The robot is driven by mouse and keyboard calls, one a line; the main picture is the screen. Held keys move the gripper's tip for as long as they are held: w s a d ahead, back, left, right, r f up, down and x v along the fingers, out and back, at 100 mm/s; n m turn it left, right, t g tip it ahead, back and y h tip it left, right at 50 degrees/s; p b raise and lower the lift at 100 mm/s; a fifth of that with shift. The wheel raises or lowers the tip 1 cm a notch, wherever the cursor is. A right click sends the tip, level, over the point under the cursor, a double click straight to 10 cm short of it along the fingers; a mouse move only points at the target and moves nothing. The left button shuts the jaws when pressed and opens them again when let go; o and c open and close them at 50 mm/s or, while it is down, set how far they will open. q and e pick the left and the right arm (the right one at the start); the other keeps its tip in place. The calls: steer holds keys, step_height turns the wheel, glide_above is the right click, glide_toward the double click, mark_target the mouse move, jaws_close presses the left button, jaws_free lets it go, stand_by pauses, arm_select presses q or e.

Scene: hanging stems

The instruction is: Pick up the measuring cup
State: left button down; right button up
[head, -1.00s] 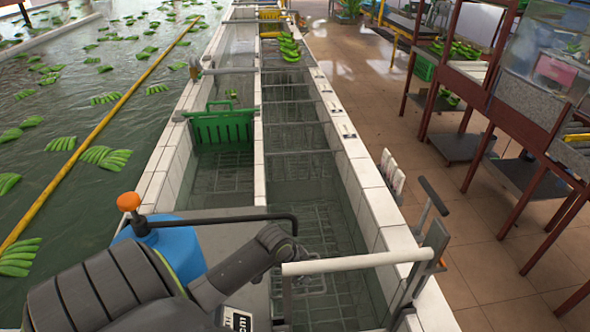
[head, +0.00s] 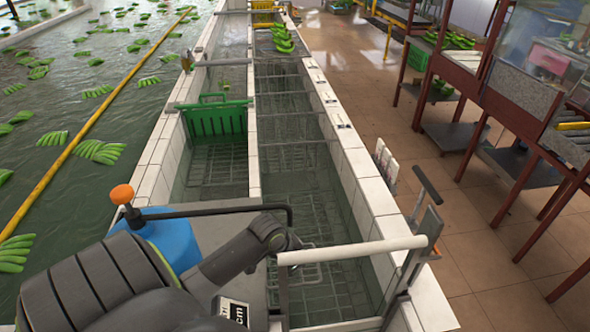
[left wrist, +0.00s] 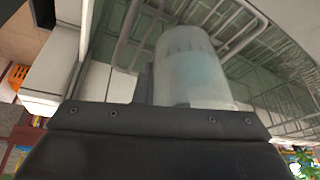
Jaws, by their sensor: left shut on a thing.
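A pale, translucent cup, which I take as the measuring cup (left wrist: 190,62), shows in the left wrist view, right in front of the dark gripper body. My left gripper (head: 293,242) is at the near end of the tank in the head view, by the white rail. It is shut on the measuring cup. Its fingertips are mostly hidden, and I cannot make out the cup in the head view. My right gripper is not in view.
A white rail (head: 352,250) crosses the near end of the tiled water tank. A green crate (head: 215,120) sits in the left channel. Bananas (head: 282,38) lie at the far end. Tables (head: 460,146) stand on the right; the tiled floor (head: 455,220) between is clear.

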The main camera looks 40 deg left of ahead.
arm_select(q)
steer(key=shift+s+a+r, duration=0.1)
steer(key=shift+s+r, duration=0.15)
steer(key=shift+s, duration=0.05)
steer(key=s+a+r+b, duration=0.1)
steer(key=s+a+r, duration=0.1)
steer(key=s+r, duration=0.5)
steer(key=shift+s+b, duration=0.35)
steer(key=shift+s, duration=2.55)
steer(key=shift+f, duration=0.1)
